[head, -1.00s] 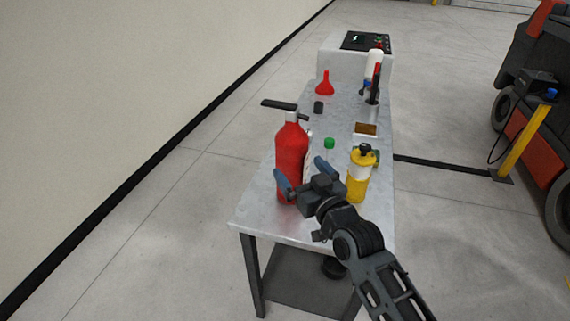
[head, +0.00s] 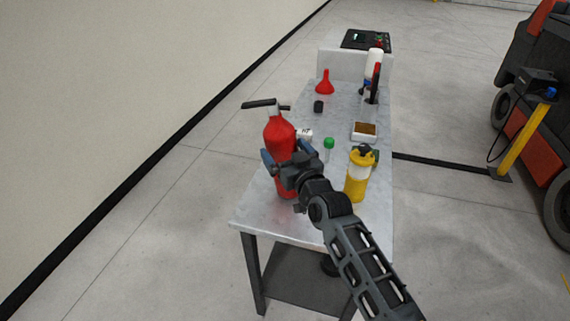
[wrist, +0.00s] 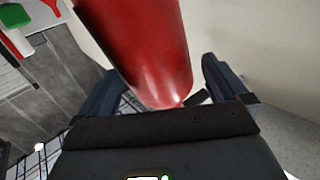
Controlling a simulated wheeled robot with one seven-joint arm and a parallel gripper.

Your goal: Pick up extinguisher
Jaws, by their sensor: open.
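The red extinguisher (head: 280,134) stands near the table's front left corner in the head view, its top with the black handle leaning left. My gripper (head: 284,156) is in front of its body, with one finger on each side. In the wrist view the red cylinder (wrist: 155,50) lies between the two open fingers of my gripper (wrist: 160,90). Gaps show beside it there, and contact is not clear. Part of its lower body is hidden behind my gripper in the head view.
A yellow container (head: 357,178) stands close to the right of my gripper. A forklift (head: 545,95) is at the right.

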